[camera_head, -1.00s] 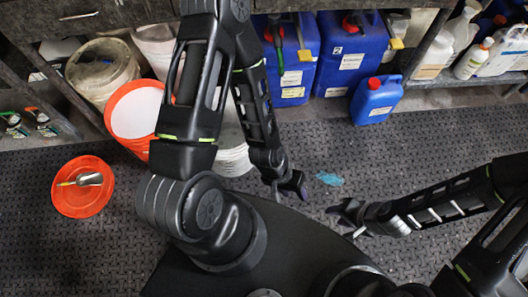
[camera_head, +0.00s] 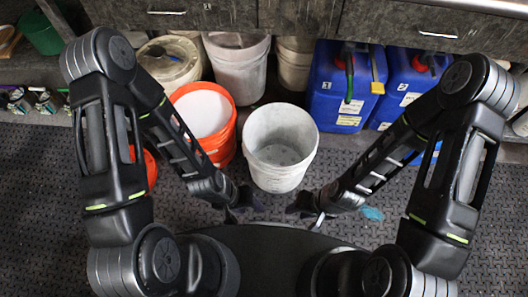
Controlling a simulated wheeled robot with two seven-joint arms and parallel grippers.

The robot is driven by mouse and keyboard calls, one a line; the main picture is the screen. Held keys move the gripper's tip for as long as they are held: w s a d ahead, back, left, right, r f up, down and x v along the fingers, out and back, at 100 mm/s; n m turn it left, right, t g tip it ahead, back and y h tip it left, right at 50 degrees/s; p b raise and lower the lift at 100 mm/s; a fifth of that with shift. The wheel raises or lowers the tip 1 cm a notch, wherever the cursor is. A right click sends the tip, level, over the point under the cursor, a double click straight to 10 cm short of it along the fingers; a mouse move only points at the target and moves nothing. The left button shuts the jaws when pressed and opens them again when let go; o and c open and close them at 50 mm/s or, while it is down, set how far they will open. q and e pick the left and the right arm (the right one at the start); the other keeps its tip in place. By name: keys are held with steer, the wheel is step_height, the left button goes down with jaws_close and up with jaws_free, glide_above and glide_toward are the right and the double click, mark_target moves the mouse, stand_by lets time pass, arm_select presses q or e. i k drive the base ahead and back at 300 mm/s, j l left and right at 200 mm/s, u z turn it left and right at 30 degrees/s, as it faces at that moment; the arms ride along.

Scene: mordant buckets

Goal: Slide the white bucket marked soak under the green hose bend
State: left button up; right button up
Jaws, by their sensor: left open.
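A white bucket (camera_head: 262,140) stands upright on the floor in front of the shelf, its open top showing a greyish inside. No soak mark is readable on it. My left gripper (camera_head: 243,208) is open and empty, just in front of the bucket at its lower left. My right gripper (camera_head: 305,212) looks open and empty, at the bucket's lower right. Neither seems to touch the bucket. A green bent piece (camera_head: 349,78) shows on a blue jug; I cannot tell if it is the hose bend.
An orange bucket (camera_head: 231,137) with a white inside stands close left of the white bucket. White buckets (camera_head: 238,72) and blue jugs (camera_head: 325,95) line the shelf behind. A blue patch (camera_head: 372,214) lies on the floor at right.

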mark_target(280, 140)
steer(key=i+l, duration=0.2)
steer(key=l, duration=0.2)
steer(key=i+l, duration=0.25)
steer(key=l, duration=0.15)
steer(key=u, duration=2.45)
